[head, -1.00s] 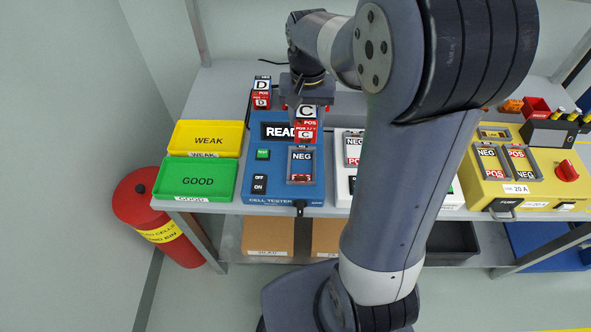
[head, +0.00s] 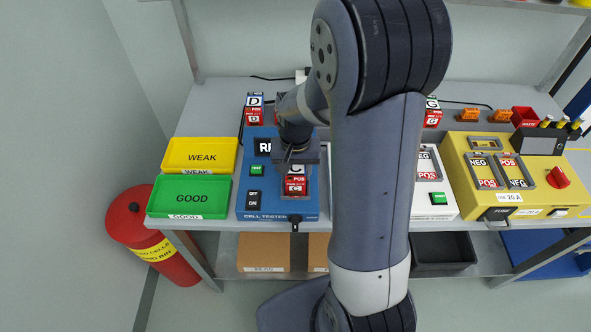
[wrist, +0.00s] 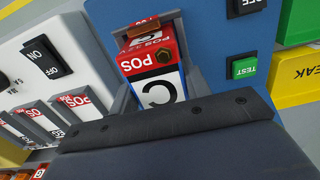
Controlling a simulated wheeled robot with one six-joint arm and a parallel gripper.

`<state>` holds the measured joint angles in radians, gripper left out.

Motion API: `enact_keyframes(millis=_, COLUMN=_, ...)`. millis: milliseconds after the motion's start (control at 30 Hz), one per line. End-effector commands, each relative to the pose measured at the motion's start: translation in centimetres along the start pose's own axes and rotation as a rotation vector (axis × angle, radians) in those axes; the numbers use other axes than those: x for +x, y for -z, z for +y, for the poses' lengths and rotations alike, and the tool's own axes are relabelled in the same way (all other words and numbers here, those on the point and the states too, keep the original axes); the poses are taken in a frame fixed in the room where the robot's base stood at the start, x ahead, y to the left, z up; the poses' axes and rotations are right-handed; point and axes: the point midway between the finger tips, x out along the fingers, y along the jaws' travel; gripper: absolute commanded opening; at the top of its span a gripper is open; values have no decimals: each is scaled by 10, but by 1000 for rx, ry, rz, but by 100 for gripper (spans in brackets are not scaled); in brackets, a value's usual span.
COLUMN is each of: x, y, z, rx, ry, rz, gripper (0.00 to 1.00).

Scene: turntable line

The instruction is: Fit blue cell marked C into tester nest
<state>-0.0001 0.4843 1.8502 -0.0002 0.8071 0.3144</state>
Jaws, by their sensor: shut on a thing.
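The cell marked C (head: 296,185) shows a white face with a black C and a red POS end. It is at the blue tester's (head: 252,207) nest, covering the nest floor. My gripper (head: 297,165) is shut on the cell from above. In the wrist view the cell (wrist: 158,90) stands out past the dark gripper body, red end with a brass-coloured contact away from me. Grey edges flank it, and I cannot tell whether it is seated or just above the nest. The tester's green TEST button (wrist: 243,68) is beside it.
Green GOOD tray (head: 190,197) and yellow WEAK tray (head: 200,156) are left of the tester. Cell D (head: 254,108) stands behind it. A white device (head: 432,200) and a yellow unit (head: 487,198) are to the right. My arm hides the middle of the bench.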

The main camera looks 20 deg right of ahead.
Motion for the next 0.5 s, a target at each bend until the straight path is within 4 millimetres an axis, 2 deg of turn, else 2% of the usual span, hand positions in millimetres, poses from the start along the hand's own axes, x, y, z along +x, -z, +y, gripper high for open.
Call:
enact_keyframes(millis=267, x=1, y=0, z=0, rx=0, ry=1, rz=2, gripper=6)
enact_keyframes(millis=500, x=9, y=0, z=0, rx=0, ry=0, rz=1, gripper=6)
